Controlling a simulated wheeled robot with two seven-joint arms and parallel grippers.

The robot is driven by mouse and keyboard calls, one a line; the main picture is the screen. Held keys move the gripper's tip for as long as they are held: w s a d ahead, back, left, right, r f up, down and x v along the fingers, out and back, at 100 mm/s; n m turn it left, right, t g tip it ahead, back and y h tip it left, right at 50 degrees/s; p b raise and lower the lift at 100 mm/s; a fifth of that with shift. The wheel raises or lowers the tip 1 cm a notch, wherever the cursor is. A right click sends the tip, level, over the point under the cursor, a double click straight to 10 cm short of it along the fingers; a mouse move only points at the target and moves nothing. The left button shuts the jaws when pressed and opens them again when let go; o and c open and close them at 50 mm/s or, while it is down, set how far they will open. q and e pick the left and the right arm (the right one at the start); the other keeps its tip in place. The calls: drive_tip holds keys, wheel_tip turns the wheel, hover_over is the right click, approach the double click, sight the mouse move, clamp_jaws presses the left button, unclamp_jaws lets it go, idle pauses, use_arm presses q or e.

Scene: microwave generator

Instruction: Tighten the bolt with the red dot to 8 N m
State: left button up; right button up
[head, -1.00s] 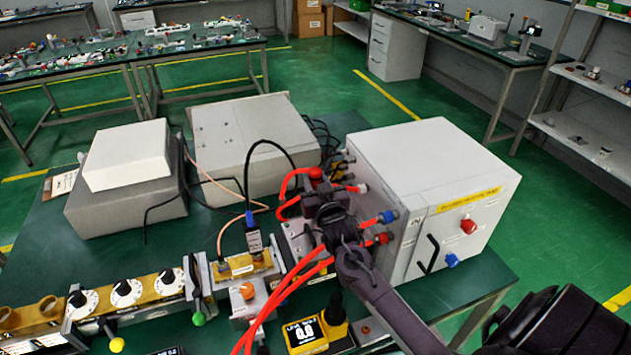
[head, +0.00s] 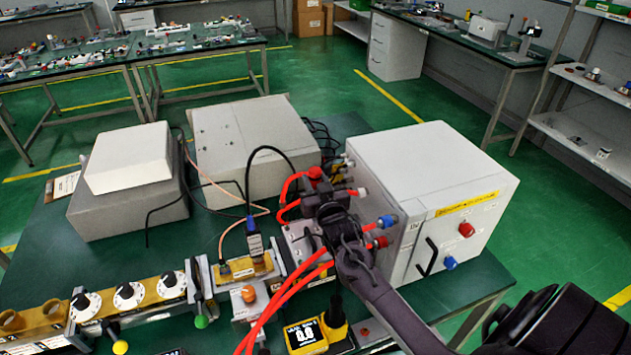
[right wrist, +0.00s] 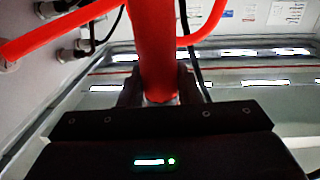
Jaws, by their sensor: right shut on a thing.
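My right gripper (head: 328,200) is at the left side of the white cabinet, among its hoses and fittings. In the right wrist view its fingers (right wrist: 160,88) are shut on a thick red cylindrical piece (right wrist: 150,45) with a pale lower end. I cannot tell whether this is a tool handle or part of a hose. A round red top (head: 316,172) shows just beyond the gripper in the head view. I cannot make out the red-dot bolt. My left gripper is out of view.
The white cabinet (head: 440,170) stands close on the right. Red hoses (head: 290,295) run down in front. A row of dials (head: 128,295) and a small brass-coloured block (head: 245,267) are to the left. Grey boxes (head: 255,140) stand behind. Bare green table shows left of centre.

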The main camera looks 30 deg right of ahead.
drive_tip(key=shift+r+p, duration=2.85)
drive_tip(key=shift+r, duration=1)
